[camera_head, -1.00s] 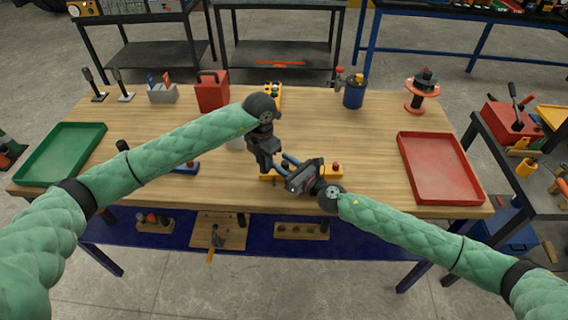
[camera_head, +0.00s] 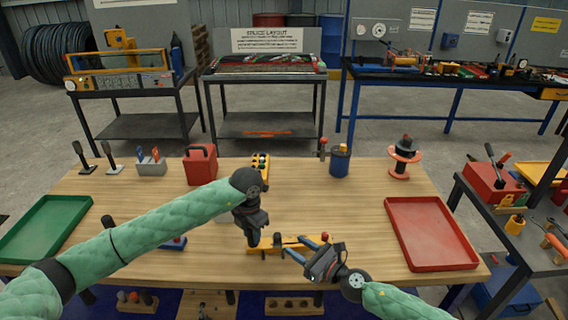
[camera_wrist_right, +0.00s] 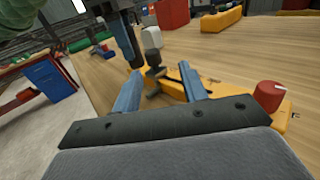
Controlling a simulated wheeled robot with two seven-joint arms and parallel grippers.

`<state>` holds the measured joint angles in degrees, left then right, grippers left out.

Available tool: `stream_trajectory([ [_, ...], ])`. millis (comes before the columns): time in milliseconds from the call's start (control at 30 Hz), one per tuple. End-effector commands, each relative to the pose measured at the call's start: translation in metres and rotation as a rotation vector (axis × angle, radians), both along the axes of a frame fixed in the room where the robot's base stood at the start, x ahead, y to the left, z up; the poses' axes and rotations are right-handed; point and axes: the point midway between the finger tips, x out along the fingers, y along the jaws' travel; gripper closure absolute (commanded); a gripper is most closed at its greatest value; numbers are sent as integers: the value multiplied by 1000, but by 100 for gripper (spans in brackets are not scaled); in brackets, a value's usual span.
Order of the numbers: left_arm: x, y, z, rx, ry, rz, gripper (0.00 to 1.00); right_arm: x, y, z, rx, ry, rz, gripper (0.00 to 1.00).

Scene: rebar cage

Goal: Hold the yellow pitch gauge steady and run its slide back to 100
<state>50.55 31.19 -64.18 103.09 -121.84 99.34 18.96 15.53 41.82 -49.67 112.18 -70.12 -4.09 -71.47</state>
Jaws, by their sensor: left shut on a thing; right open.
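The yellow pitch gauge (camera_head: 270,246) lies near the front edge of the wooden table, with a red knob (camera_head: 324,237) at its right end. My left gripper (camera_head: 253,241) is shut on the gauge at its left end. My right gripper (camera_head: 297,249) is open at the gauge's front side, left of the red knob. In the right wrist view, a small dark upright part (camera_wrist_right: 155,76) on the gauge shows between the open fingers. The red knob (camera_wrist_right: 269,95) is right of them. The slide's position and scale marks are too small to read.
A red tray (camera_head: 430,235) lies at the right and a green tray (camera_head: 45,228) at the left. A red box (camera_head: 200,166), a blue can (camera_head: 340,163) and a red spool (camera_head: 402,160) stand at the back. The table between the gauge and the red tray is clear.

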Motion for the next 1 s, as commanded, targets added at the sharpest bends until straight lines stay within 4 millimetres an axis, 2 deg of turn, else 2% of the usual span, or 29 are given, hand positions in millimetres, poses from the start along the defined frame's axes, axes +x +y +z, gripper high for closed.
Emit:
stream_trajectory([
  [300,0,0,0,-1,-1,0,100,-20,-20,-1,1,2,0,57],
  [700,0,0,1,-1,-1,-1,100,-36,-39,-1,-1,1,-1,57],
  [1000,0,0,1,-1,-1,0,100,-22,-32,16,136,126,21,57],
])
